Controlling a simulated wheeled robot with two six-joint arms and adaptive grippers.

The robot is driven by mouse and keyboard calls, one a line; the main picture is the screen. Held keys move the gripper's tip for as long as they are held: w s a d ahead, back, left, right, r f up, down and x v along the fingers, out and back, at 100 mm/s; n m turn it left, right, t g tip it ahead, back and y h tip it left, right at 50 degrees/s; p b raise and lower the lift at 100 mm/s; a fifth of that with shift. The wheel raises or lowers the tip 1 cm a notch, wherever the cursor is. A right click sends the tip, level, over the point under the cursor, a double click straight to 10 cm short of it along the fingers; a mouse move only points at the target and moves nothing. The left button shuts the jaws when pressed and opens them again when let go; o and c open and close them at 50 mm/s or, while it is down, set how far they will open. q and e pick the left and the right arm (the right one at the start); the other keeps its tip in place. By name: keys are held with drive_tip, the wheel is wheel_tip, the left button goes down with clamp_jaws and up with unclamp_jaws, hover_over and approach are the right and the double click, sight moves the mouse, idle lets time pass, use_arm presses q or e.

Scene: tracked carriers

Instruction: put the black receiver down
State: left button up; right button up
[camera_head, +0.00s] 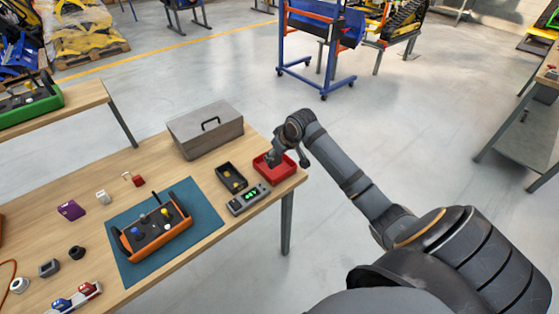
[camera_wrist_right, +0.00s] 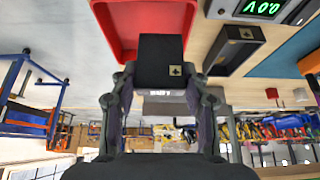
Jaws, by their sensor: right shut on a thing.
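The black receiver (camera_wrist_right: 160,58), a dark block with a small pale gold label, is between the fingers of my right gripper (camera_wrist_right: 160,100) in the right wrist view. The gripper is shut on it. In the head view my right gripper (camera_head: 274,158) is over the red tray (camera_head: 284,171) at the table's right end, and the receiver is largely hidden there. The red tray also shows behind the receiver in the wrist view (camera_wrist_right: 115,22). I cannot tell whether the receiver touches the tray floor. My left gripper is not in view.
A black open box (camera_head: 231,178) stands just left of the red tray, with a grey meter (camera_head: 248,200) in front. A grey toolbox (camera_head: 205,130) stands behind. An orange remote control (camera_head: 153,235) lies on a teal mat (camera_head: 205,208). The table's edge is close to the tray.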

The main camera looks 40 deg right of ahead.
sight(281, 161)
drive_tip(key=shift+d+f, duration=0.4)
drive_tip(key=shift+f, duration=0.1)
drive_tip(key=shift+w+d+f, duration=0.1)
drive_tip(key=shift+w+f, duration=0.05)
drive_tip(key=shift+f, duration=0.15)
drive_tip(key=f, duration=0.1)
drive_tip(key=d+f+p, duration=0.1)
drive_tip(key=f, duration=0.1)
drive_tip(key=shift+f, duration=0.1)
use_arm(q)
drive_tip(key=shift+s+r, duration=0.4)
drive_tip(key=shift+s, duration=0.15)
use_arm(e)
drive_tip(key=shift+f, duration=0.35)
drive_tip(key=o, duration=1.2)
drive_tip(key=shift+f, duration=0.1)
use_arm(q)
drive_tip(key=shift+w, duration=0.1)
